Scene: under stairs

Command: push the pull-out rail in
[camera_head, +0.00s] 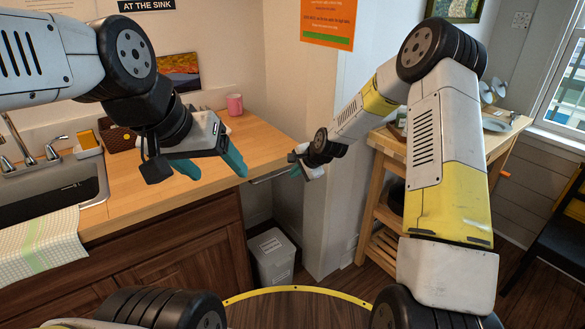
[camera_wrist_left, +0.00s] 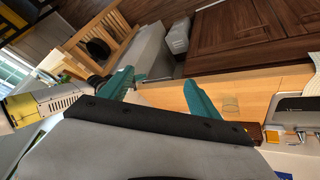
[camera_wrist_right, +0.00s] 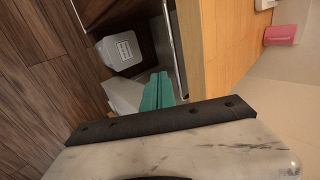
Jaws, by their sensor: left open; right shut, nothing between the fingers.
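The pull-out rail (camera_head: 270,177) shows as a thin metal strip just under the right end of the wooden counter (camera_head: 262,140). In the right wrist view a pale metal bar (camera_wrist_right: 174,45), likely the rail, runs along the underside of the counter edge. My right gripper (camera_head: 295,170) is shut and empty, close to the rail's outer end. Its teal fingers (camera_wrist_right: 158,92) are pressed together beside the bar; I cannot tell whether they touch it. My left gripper (camera_head: 214,167) is open and empty above the counter, its fingers apart in the left wrist view (camera_wrist_left: 160,92).
A lidded grey bin (camera_head: 272,255) stands on the floor below the rail, beside the cabinet. A pink mug (camera_head: 235,104) stands at the counter's back. The sink (camera_head: 55,195) is at left. A wooden shelf table (camera_head: 385,145) stands right of the white wall corner.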

